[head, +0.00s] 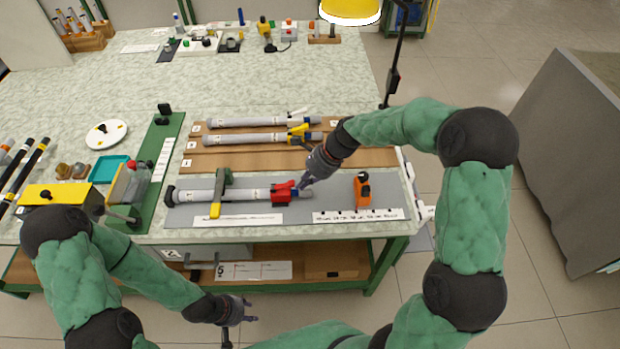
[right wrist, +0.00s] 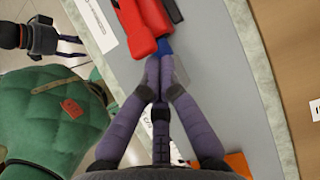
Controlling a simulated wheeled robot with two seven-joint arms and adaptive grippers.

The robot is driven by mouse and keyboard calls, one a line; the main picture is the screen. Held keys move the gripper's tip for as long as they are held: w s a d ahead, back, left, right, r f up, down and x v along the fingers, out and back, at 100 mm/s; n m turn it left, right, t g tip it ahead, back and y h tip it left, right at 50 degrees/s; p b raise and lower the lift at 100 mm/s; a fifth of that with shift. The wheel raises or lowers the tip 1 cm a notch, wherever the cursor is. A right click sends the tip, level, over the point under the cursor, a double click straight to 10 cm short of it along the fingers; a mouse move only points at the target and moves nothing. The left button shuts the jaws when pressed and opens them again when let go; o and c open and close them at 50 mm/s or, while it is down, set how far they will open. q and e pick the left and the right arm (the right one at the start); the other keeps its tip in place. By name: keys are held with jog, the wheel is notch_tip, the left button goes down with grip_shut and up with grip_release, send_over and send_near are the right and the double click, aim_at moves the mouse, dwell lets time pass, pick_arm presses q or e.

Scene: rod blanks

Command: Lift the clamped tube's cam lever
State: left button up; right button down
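The clamped tube (head: 245,195) is light grey and lies on the grey mat, under a green clamp with a yellow handle (head: 216,207). A red collar with a red lever (head: 282,192) sits near its right end, with a small blue part beside it. The right wrist view shows the red piece (right wrist: 139,28) and the blue part (right wrist: 165,46). My right gripper (right wrist: 161,72) has its fingertips together at the blue part; whether they pinch it I cannot tell. It also shows in the head view (head: 302,186). My left gripper (head: 252,309) is open and empty in front of the table.
Two more tubes (head: 245,122) lie on the brown rack behind, one with a yellow lever (head: 299,130). An orange-and-black tool (head: 362,188) stands to the right on the mat. A lamp (head: 350,10) hangs at the top. The table's front edge is close.

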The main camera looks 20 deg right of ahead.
jog(key=shift+a+f, duration=0.2)
jog(key=shift+f, duration=0.05)
dwell(0.3)
